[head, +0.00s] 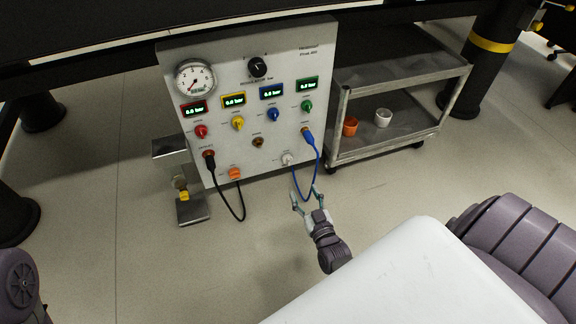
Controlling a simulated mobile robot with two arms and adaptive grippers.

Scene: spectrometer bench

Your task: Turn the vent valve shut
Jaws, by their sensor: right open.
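A grey control panel (243,190) stands upright at the upper middle. It carries several coloured knobs: red (201,131), yellow (238,123), blue (274,115) and green (307,106). Lower down are an orange knob (234,174) and a white knob (287,158). The labels are too small to read, so I cannot tell which knob is the vent valve. My right gripper (304,193) is open, below and slightly right of the white knob, apart from it. The blue cable's loop hangs between or behind its fingers. My left gripper is out of view.
A blue cable (318,165) and a black cable (226,203) hang from the panel front. A round gauge (195,78) sits at the panel's upper left. A metal cart (398,72) with two cups stands at right. A small metal stand (190,211) is at left.

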